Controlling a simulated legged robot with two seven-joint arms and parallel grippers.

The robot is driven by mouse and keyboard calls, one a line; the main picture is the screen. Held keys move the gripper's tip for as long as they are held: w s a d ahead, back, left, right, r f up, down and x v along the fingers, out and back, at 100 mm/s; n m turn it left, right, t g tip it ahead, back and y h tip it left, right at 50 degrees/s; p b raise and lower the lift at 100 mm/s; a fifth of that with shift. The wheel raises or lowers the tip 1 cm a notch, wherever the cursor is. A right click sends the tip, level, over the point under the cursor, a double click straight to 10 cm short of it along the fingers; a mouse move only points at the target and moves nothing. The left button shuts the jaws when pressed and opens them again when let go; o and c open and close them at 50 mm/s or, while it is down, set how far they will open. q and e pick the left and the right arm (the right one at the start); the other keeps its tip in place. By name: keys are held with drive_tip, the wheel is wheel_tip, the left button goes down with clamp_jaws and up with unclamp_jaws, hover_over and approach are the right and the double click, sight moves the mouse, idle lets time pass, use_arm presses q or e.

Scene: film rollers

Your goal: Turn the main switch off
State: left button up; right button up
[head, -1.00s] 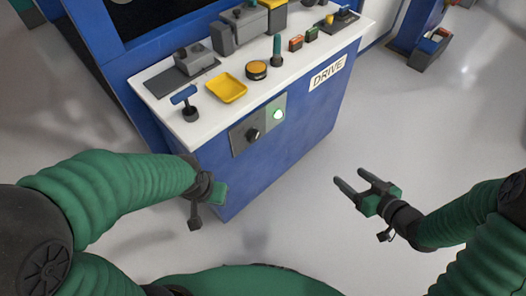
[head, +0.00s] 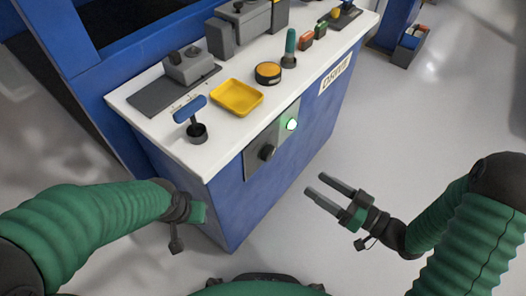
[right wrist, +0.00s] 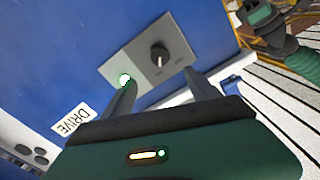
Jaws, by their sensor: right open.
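The main switch looks to be the black rotary knob (head: 267,152) on a grey plate on the front of the blue cabinet; it also shows in the right wrist view (right wrist: 159,55). A lit green lamp (head: 292,124) sits on the plate beside it, and shows in the right wrist view (right wrist: 124,80). My right gripper (head: 316,184) is open and empty, apart from the cabinet, to the right of the knob and pointing toward the panel. My left gripper (head: 190,213) is beside the cabinet's left front corner; its fingers are not clear.
The white cabinet top (head: 218,140) carries a blue T-handle (head: 190,109), a yellow tray (head: 237,97), an orange round button (head: 268,72) and a green-handled lever (head: 290,45). A DRIVE label (head: 336,75) is on the front. The floor before the cabinet is clear.

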sight(272, 155)
drive_tip(key=b+x, duration=0.2)
drive_tip(key=x, duration=0.5)
drive_tip(key=b+x, duration=0.3)
drive_tip(key=x, duration=0.4)
drive_tip(key=shift+a+f, duration=0.2)
drive_tip(key=shift+f, duration=0.05)
drive_tip(key=shift+w+a+r, duration=0.15)
drive_tip(key=shift+w+a, duration=0.05)
drive_tip(key=shift+w, duration=0.35)
drive_tip(key=shift+a, duration=0.3)
drive_tip(key=c, duration=1.4)
use_arm(q)
drive_tip(key=f, duration=0.5)
drive_tip(key=shift+s+d+f, duration=0.1)
drive_tip(key=shift+d+f, duration=0.15)
drive_tip(key=shift+d, duration=0.15)
use_arm(e)
drive_tip(key=shift+o, duration=0.2)
